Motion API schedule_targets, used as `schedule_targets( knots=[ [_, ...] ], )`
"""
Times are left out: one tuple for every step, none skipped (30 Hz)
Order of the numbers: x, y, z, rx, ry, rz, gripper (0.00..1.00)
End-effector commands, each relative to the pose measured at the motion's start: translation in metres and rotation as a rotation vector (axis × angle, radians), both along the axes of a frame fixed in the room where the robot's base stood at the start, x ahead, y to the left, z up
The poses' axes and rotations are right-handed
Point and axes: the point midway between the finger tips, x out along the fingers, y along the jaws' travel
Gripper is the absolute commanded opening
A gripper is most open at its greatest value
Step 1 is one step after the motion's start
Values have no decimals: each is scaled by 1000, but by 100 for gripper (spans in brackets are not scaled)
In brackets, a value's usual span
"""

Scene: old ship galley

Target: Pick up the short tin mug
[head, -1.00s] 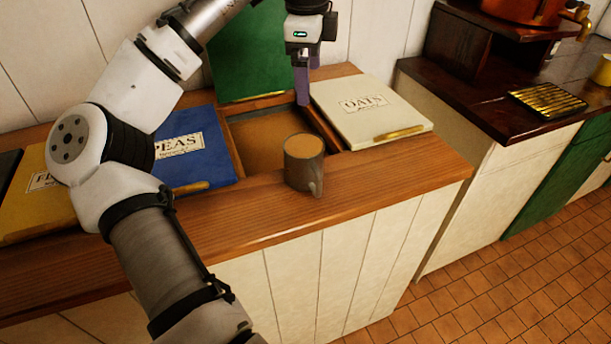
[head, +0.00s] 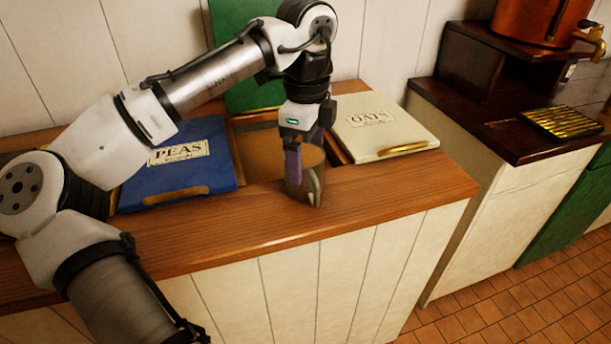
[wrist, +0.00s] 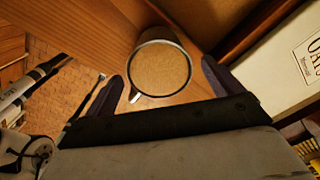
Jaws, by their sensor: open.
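The short tin mug (head: 307,180) is grey metal and stands upright on the wooden counter, at the front edge of the open bin. In the wrist view the mug (wrist: 160,70) shows from above, with a tan surface inside its rim and its handle at the lower left. My gripper (head: 304,160) is pointed down at the mug, its purple fingers spread on either side of it. The wrist view shows a fingertip to the left and one to the right of the mug, with gaps between. The gripper partly hides the mug in the head view.
A blue PEAS lid (head: 180,165) lies left of the open bin (head: 262,150), and a cream OATS lid (head: 380,128) lies right of it. A green lid (head: 235,90) stands up behind. A dark counter (head: 470,110) holds a copper urn (head: 540,25) and a slotted brass tray (head: 565,122).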

Motion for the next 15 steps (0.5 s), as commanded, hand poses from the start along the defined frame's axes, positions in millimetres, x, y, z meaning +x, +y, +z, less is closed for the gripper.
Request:
schedule_targets(
  knots=[
    [0,0,-3,1,1,0,92],
    [0,0,-4,1,1,0,92],
    [0,0,-7,3,1,0,92],
    [0,0,-10,3,0,0,92],
    [0,0,-14,4,0,1,92],
    [0,0,-20,3,1,2,92],
    [0,0,-25,5,1,2,92],
    [0,0,-29,5,1,2,92],
    [0,0,-35,5,1,2,92],
    [1,-1,-40,3,1,2,92],
    [1,-1,-44,3,0,2,92],
    [1,-1,-48,3,0,1,92],
    [1,-2,-51,2,-1,1,92],
    [1,-2,-53,2,-1,1,92],
    [1,-2,-54,2,-1,1,92]
  ],
)
